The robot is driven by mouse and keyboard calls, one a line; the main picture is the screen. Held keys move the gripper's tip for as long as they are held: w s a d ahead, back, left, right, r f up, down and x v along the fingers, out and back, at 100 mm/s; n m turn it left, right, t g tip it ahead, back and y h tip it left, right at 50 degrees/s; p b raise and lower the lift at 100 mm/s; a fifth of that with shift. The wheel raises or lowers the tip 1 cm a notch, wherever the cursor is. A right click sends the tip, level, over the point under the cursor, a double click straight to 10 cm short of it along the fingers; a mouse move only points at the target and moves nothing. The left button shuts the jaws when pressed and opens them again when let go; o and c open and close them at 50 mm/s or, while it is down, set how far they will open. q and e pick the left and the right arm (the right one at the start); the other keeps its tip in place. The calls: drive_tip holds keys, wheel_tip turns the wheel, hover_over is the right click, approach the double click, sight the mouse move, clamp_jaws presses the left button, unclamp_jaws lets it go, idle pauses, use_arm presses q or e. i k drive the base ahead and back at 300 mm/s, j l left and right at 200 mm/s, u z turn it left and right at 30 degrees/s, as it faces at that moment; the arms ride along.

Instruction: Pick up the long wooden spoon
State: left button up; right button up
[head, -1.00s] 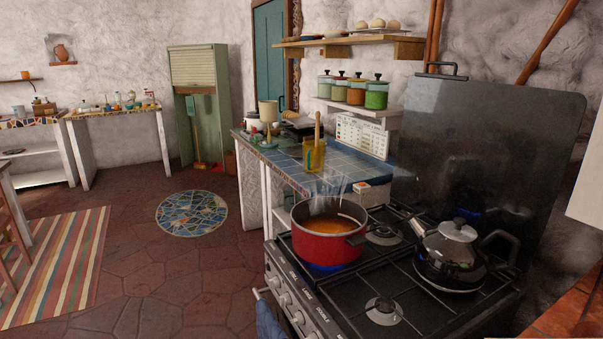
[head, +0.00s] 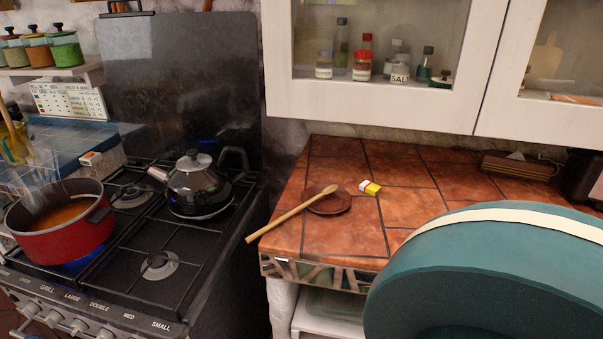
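The long wooden spoon (head: 290,214) lies on the terracotta-tiled counter (head: 345,237) in the head view. Its bowl end rests on a small round brown dish (head: 331,203), and its handle points down-left, past the counter's left edge toward the stove. Neither of my grippers shows in the head view. Nothing is touching the spoon except the dish and perhaps the counter.
A gas stove (head: 160,265) stands left of the counter, with a steaming red pot (head: 62,240) over a blue flame and a kettle (head: 198,187). A yellow-and-white packet (head: 371,187) lies by the dish. A large teal rounded object (head: 500,270) blocks the lower right.

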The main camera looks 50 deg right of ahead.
sight(329, 190)
drive_tip(key=z, duration=1.5)
